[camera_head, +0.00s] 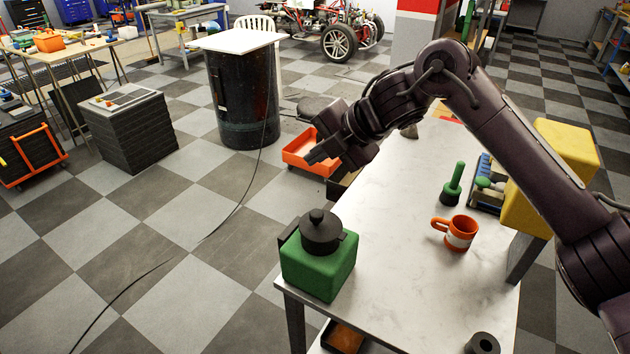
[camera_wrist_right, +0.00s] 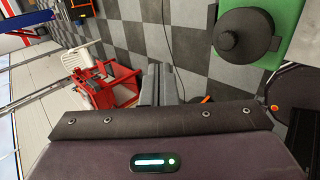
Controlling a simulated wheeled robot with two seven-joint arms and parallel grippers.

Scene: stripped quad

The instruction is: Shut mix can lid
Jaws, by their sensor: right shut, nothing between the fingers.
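The mix can is a green block-shaped can (camera_head: 318,272) at the near left corner of the white table. Its round black lid (camera_head: 321,238), with a knob on top, shows at the top of the can; I cannot tell whether it is fully seated. In the right wrist view the lid (camera_wrist_right: 243,38) and part of the green can (camera_wrist_right: 289,14) are at the upper right. My right gripper (camera_head: 318,152) is beyond the can, apart from it, past the table's left edge. Its fingers (camera_wrist_right: 158,85) are together and empty. My left gripper is not in view.
The white table (camera_head: 390,290) also holds an orange and white mug (camera_head: 457,233), a green-handled tool (camera_head: 454,184) and a black ring-shaped piece (camera_head: 483,343). An orange bin (camera_head: 303,155) is beyond the table's left edge. The tabletop right of the can is clear.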

